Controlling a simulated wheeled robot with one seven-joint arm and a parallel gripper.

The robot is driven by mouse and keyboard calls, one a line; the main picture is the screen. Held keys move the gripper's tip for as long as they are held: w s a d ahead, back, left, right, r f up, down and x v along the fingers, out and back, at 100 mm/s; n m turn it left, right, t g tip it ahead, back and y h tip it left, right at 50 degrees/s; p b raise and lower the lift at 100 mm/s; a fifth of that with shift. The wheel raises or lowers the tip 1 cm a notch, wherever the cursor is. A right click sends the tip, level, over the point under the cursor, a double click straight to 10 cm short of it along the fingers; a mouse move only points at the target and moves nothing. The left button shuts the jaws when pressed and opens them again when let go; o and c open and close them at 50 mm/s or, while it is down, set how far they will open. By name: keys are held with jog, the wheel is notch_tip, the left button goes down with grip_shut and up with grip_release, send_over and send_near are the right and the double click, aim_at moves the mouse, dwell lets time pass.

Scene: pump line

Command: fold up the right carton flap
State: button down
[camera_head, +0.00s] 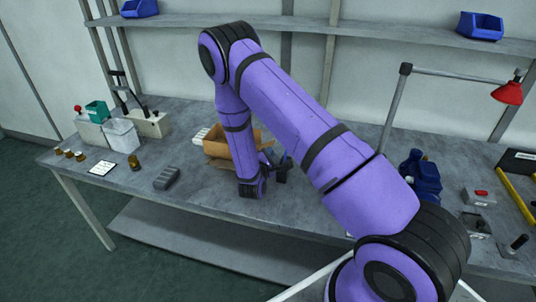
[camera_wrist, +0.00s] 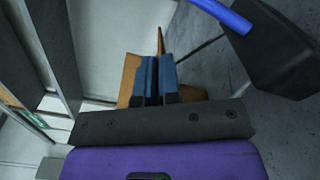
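The open brown carton (camera_head: 243,150) stands on the bench in the middle of the head view, partly behind my arm. In the wrist view its cardboard (camera_wrist: 128,80) shows on both sides of my fingers, and a narrow upright cardboard edge rises beyond the tips. My gripper (camera_wrist: 158,60) has two blue fingers close together, with only a thin dark line between them. In the head view my gripper (camera_head: 279,163) is low, just right of the carton. I cannot tell whether it touches the right flap. That flap is not clearly visible.
Left of the carton are a dark grey block (camera_head: 166,178), a white bin (camera_head: 121,135) and a paper card (camera_head: 102,168). Dark blue items (camera_head: 420,175), a red lamp (camera_head: 508,92) and yellow bars (camera_head: 517,195) are on the right. Bare bench lies in front of the carton.

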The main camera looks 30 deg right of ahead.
jog(key=c, duration=1.3)
grip_release()
jog(key=v, duration=1.1)
jog(key=shift+w, duration=0.1)
